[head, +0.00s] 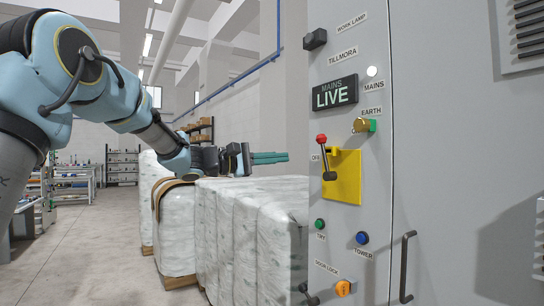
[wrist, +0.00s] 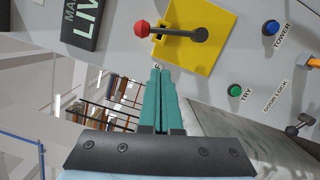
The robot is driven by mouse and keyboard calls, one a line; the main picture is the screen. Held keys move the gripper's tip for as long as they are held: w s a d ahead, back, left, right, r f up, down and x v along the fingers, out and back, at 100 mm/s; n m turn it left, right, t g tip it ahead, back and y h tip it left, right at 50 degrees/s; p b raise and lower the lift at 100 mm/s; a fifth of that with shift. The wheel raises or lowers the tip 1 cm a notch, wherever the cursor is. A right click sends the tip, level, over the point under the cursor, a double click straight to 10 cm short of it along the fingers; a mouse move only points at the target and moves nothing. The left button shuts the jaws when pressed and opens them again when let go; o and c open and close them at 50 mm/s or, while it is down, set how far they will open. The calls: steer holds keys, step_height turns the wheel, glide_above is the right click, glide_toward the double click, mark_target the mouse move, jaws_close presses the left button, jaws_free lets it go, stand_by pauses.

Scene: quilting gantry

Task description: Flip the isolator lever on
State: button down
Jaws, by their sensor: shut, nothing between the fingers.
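The isolator lever (head: 325,158) has a red ball knob and a dark arm on a yellow plate (head: 347,177), on the grey cabinet front. Its knob is up, near the "OFF" label. In the wrist view the lever (wrist: 172,32) lies across the yellow plate (wrist: 212,52), with the knob to the left. My gripper (head: 286,157) is left of the lever in the head view, its teal fingers pointing at the cabinet. In the wrist view my gripper (wrist: 159,72) is shut and empty, its tips apart from the lever in the picture.
The cabinet carries a lit "MAINS LIVE" sign (head: 335,94), a brass earth knob (head: 362,125), a green TRY button (head: 320,224), a blue TOWER button (head: 362,238) and an orange door-lock knob (head: 344,288). A door handle (head: 406,267) sticks out lower right. White wrapped bales (head: 245,225) stand below my arm.

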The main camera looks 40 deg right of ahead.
mark_target(325, 155)
steer(key=s+d+r+p, duration=0.1)
steer(key=s+d+p, duration=0.1)
steer(key=s+d, duration=0.2)
steer(key=shift+p+x, duration=0.35)
steer(key=shift+x, duration=1.25)
steer(key=shift+f+b, duration=0.1)
steer(key=shift+b, duration=0.35)
steer(key=m+b, duration=0.1)
steer(key=b, duration=0.1)
steer(key=shift+s+f+b, duration=0.1)
steer(key=shift+s+b, duration=0.05)
steer(key=shift+b, duration=0.15)
steer(key=shift+s+r+m+b, duration=0.35)
steer(key=shift+r+m+b, duration=0.2)
steer(key=shift+b, duration=0.55)
